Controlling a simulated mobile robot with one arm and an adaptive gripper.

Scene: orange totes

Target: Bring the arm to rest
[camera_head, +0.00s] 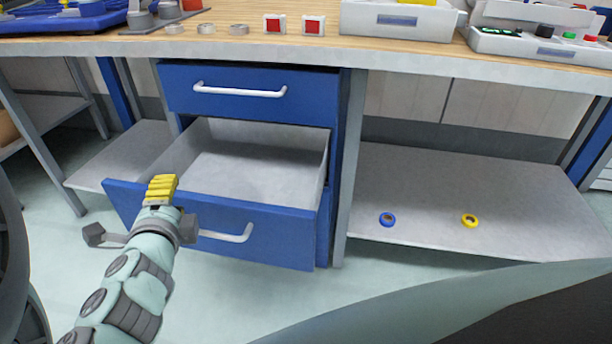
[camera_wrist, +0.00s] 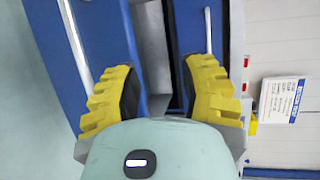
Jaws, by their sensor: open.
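My gripper (camera_head: 161,186) has yellow ridged fingers and stands in front of the open lower blue drawer (camera_head: 265,240), over its front edge near the left end. In the wrist view my gripper (camera_wrist: 158,95) has its two yellow fingers spread apart with nothing between them. The lower drawer is pulled out and its grey inside looks empty. Its white handle (camera_head: 228,234) shows to the right of my gripper. Whether my gripper touches the drawer front cannot be told.
The upper blue drawer (camera_head: 240,92) is shut. A wooden worktop (camera_head: 240,44) above carries trays and small parts. Floor shows before the drawers.

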